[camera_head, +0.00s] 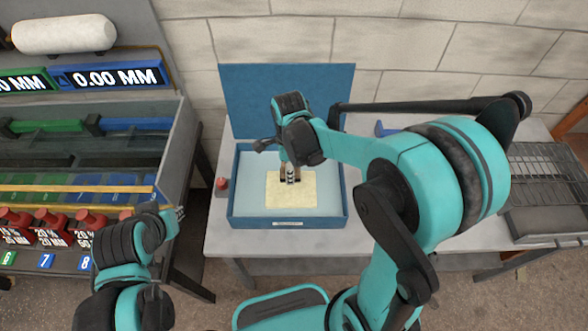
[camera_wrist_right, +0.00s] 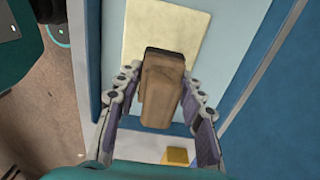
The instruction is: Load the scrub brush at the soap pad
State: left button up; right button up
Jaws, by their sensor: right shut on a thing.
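The soap pad (camera_head: 305,196) is a flat cream rectangle inside a blue open box (camera_head: 238,222) on the bench. It also shows in the wrist view (camera_wrist_right: 182,24). My right gripper (camera_head: 290,178) is low over the pad. In the wrist view its two fingers (camera_wrist_right: 160,88) are shut on the sides of the scrub brush (camera_wrist_right: 162,90), a brown wooden block with a dark far edge. The brush overlaps the pad's near part; I cannot tell whether it touches it. In the head view the gripper mostly hides the brush. My left gripper (camera_head: 178,214) is at the lower left, its opening unclear.
The blue lid (camera_head: 285,90) stands up behind the box. A red knob (camera_head: 222,184) is just left of it. A rack with red bottles (camera_head: 50,228) and a white roll (camera_head: 64,34) is at left. A wire grille (camera_head: 548,172) sits at right.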

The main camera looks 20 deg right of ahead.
aim_at(291, 188)
jog(key=shift+d+f+b, duration=0.1)
jog(key=shift+f+b, duration=0.4)
jog(key=shift+f, duration=0.25)
jog(key=shift+f+b, duration=1.6)
jog(key=shift+f, duration=0.5)
jog(key=shift+f+b, duration=0.5)
notch_tip(291, 188, up, 7)
jog(key=p, duration=0.5)
jog(key=shift+p, duration=0.3)
dwell(0.5)
